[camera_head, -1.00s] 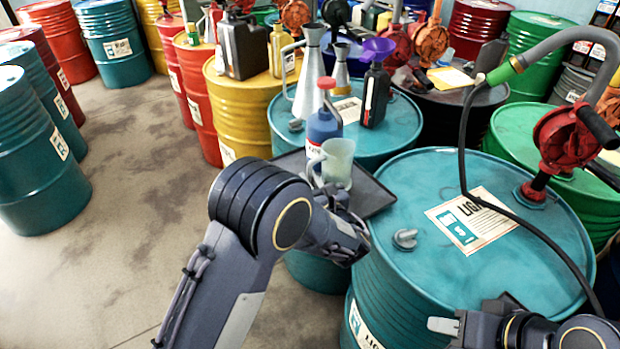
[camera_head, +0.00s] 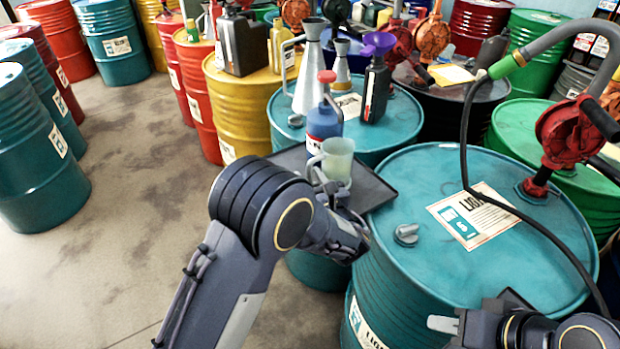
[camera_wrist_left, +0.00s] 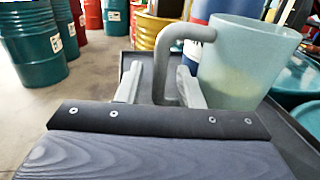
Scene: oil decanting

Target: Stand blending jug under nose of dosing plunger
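The blending jug (camera_head: 338,158) is a pale, translucent cup with a handle, upright at the dark tray, just in front of the dosing plunger (camera_head: 323,128), a blue bottle with a red top. I cannot tell whether the plunger's nose is over the jug. My left gripper (camera_wrist_left: 158,82) points at the jug's handle side. In the left wrist view its fingers are apart, with the handle between them and a gap at the left finger. The jug's body (camera_wrist_left: 245,65) is to the right of the fingers. My right gripper (camera_head: 443,324) is low at the right; only one fingertip shows clearly.
The dark tray (camera_head: 372,190) sits beside the near teal drum (camera_head: 440,265). That drum carries a red hand pump (camera_head: 565,135) and a black hose. A metal can (camera_head: 309,80) and a dark bottle with a purple funnel (camera_head: 375,90) stand behind the plunger. Open floor is on the left.

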